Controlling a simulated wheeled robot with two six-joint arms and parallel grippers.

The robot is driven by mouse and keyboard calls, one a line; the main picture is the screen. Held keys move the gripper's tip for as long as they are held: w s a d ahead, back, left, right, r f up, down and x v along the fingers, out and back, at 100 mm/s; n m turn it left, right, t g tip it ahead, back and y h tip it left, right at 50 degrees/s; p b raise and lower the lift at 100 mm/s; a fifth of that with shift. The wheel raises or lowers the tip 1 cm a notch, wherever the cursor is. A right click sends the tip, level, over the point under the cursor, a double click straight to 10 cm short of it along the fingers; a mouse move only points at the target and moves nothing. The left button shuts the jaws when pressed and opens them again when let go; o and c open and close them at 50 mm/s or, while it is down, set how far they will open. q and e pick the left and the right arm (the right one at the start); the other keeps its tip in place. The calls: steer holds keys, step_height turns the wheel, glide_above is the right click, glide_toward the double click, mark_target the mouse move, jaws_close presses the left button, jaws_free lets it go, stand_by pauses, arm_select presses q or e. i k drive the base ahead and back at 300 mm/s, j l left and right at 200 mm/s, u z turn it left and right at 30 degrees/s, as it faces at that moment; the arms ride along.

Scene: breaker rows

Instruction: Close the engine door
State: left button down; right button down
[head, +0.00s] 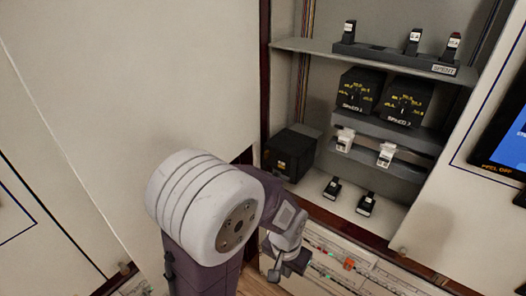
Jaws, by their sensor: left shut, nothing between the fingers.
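No door in view carries a readable "engine" label. A large pale panel (140,70) fills the left side, beside an open cabinet bay (330,200); I cannot tell for sure whether it is the engine door. My left gripper (278,268) is shut and empty, low in front of the bay's bottom edge, right of my arm's white joint. It is small and partly dark, so contact with anything is unclear. My right gripper is not in view.
The bay holds a shelf (310,46) with a "SPENT" rack (390,58), two dark gauge boxes (361,90), a black box (291,153) and several small breakers. A panel with a screen (505,140) stands at right. A strip with coloured parts (335,260) runs below.

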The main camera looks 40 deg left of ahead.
mark_target(121, 88)
steer(key=k+u, duration=0.25)
steer(key=u, duration=0.25)
steer(key=k+j+u, duration=0.15)
steer(key=u, duration=0.35)
